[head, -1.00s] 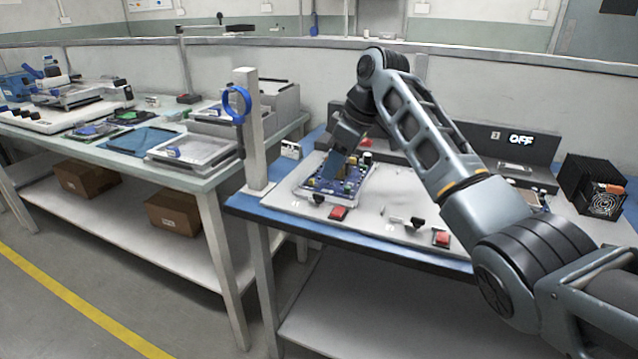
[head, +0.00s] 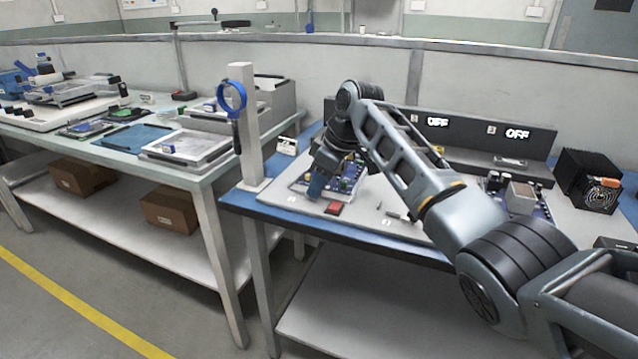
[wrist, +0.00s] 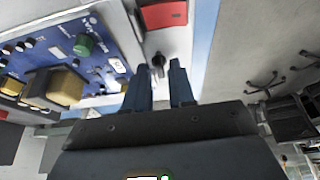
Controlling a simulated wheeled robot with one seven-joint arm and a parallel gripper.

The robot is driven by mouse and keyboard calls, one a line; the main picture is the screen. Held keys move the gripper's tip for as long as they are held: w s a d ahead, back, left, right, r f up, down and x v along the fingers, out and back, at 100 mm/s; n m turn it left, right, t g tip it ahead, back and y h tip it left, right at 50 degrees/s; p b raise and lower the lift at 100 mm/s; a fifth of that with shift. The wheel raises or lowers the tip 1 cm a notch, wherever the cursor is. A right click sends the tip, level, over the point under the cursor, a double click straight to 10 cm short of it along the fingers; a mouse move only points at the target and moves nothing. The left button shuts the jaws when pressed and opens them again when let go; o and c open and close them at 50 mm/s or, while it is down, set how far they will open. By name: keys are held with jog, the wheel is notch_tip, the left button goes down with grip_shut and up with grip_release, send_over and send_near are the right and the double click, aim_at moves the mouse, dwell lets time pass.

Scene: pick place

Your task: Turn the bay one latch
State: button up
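The bay one board (wrist: 62,50) is blue with a green coil and a yellow-wrapped part. It sits in its fixture on the near table and also shows in the head view (head: 350,178), partly behind my gripper. The bay one latch (wrist: 158,64) is a small black knob in front of the board, hidden behind my gripper in the head view. My gripper (wrist: 162,72) points down with its two blue fingers apart. The knob shows in the gap at the fingertips; I cannot tell if they touch it. In the head view my gripper (head: 316,190) is at the board's front edge.
A post with a blue ring (head: 232,97) stands at left. Displays reading OFF (head: 517,133) are at the back. A black fan unit (head: 588,181) stands at right.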

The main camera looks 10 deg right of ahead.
grip_shut()
